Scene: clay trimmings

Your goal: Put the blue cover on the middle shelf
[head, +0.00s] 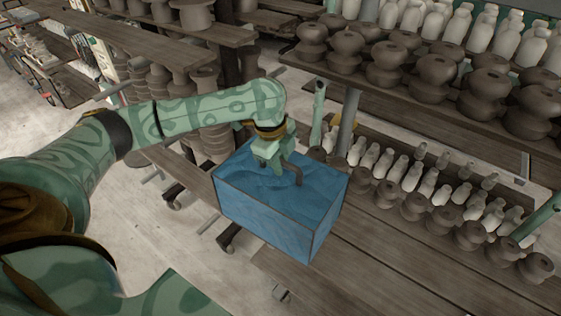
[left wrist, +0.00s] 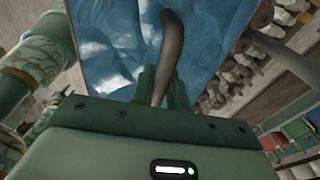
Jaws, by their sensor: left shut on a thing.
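The blue cover (head: 265,205) is a box-like blue thing with dark edges and a dark bent handle (head: 294,173) on top. My left gripper (head: 278,160) is above it, shut on this handle. In the left wrist view the fingers (left wrist: 158,88) close around the grey handle, with the blue cover (left wrist: 110,45) behind. The cover is upright, over the left end of a plank shelf (head: 385,270) with bare boards at the front. I cannot tell whether its underside touches the boards. My right gripper is not in view.
Dark pots (head: 388,63) and white bottles (head: 465,22) crowd the upper shelf (head: 350,75). Smaller white bottles and dark pots (head: 412,206) line the back of the plank shelf, right of the cover. More shelves with pots (head: 195,12) stand at the upper left. The pale floor (head: 140,210) is open at left.

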